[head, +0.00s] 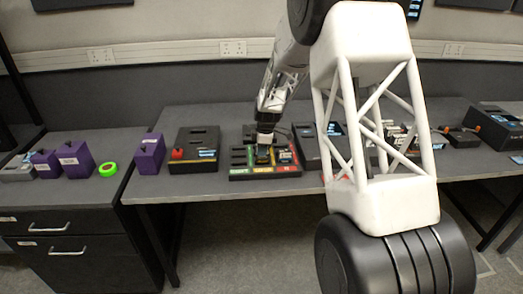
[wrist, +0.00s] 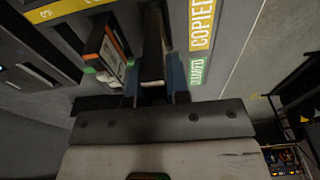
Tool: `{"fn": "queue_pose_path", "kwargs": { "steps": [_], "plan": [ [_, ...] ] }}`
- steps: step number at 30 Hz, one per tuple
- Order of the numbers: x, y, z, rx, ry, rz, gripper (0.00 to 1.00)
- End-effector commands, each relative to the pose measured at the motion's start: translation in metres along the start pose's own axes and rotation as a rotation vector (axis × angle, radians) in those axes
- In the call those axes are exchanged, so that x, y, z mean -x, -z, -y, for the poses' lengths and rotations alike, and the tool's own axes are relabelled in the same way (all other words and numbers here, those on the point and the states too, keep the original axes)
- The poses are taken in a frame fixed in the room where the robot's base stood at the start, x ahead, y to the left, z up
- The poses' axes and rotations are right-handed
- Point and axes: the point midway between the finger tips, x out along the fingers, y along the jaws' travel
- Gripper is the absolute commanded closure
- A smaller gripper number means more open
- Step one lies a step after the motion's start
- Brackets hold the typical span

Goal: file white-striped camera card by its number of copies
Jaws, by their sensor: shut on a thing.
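My gripper (head: 265,142) is over the black slotted tray (head: 240,173) with green, yellow and red labels on its front edge. In the wrist view my gripper (wrist: 152,75) has its two blue-padded fingers shut on a dark, thin card (wrist: 152,84) with a white band. The fingers hide most of this card; I cannot tell how deep it sits in a slot. Another card (wrist: 108,52), dark with orange, white and green marks, stands tilted in the picture to the left of the fingers. A yellow label reading "COPIED" (wrist: 202,22) and a green label (wrist: 196,71) lie to the right.
A black box with a red knob (head: 190,152) stands left of the tray, then a purple block (head: 149,153). More dark devices stand right of the tray, partly behind my arm. The table's front strip is clear.

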Motion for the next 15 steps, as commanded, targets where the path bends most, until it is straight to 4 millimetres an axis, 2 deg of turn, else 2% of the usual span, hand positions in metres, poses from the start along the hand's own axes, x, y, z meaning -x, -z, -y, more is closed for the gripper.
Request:
{"fn": "queue_pose_path", "kwargs": {
  "steps": [15],
  "plan": [
    [-0.0049,-0.0007,0.0003,0.000,0.001,0.000,1.00]
  ]
}}
